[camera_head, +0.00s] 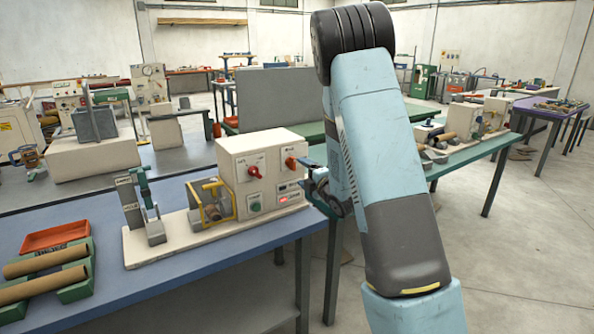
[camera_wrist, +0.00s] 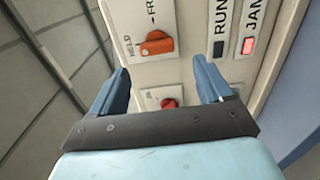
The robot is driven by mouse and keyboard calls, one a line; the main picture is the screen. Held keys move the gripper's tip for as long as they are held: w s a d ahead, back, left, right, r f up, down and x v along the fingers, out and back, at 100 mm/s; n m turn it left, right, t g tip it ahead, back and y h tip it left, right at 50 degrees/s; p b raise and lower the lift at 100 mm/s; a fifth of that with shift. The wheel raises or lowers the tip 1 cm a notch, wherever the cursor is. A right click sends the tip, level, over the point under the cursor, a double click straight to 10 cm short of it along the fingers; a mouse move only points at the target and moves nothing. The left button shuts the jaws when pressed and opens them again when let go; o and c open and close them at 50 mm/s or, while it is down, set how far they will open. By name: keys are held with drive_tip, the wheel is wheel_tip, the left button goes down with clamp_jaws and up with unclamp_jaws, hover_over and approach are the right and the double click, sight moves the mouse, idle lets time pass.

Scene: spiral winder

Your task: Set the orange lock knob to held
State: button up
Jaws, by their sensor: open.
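The orange lock knob (camera_head: 291,162) is on the front face of the cream winder box (camera_head: 234,156), near its upper right. In the wrist view the orange knob (camera_wrist: 156,45) lies just beyond the fingertips, between them from side to side. The word HELD is left of it and a partly cut-off FR… label is above. Its grip lies roughly across the picture; I cannot tell which mark it points to. My gripper (camera_wrist: 162,72) is open and empty, apart from the knob. In the head view my gripper (camera_head: 317,175) is beside the box's right side, partly hidden by my arm.
A red knob (camera_wrist: 169,103) is close to the orange one. Beside them are a dark RUN lamp (camera_wrist: 219,48) and a lit red JAM lamp (camera_wrist: 247,45). A yellow guard frame (camera_head: 212,204) is left of the box. The bench's front-left holds tubes in a green rack (camera_head: 77,290).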

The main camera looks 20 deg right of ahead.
drive_tip(key=v, duration=0.7)
drive_tip(key=shift+r, duration=0.1)
drive_tip(key=s+d+r+m+g+h, duration=0.2)
drive_tip(key=s+r+m+g+h, duration=0.35)
drive_tip(key=s+r+m, duration=0.55)
drive_tip(key=s+a+r+m+g, duration=0.2)
drive_tip(key=s+m, duration=0.3)
drive_tip(key=s, duration=0.7)
drive_tip(key=s+a+r+m+g, duration=0.3)
drive_tip(key=s+a+m+g, duration=0.1)
drive_tip(key=s, duration=0.8)
drive_tip(key=shift+s+a+m, duration=0.25)
drive_tip(key=shift+s+m, duration=0.15)
drive_tip(key=shift+m, duration=0.5)
drive_tip(key=shift+r, duration=0.1)
drive_tip(key=shift+c, duration=0.3)
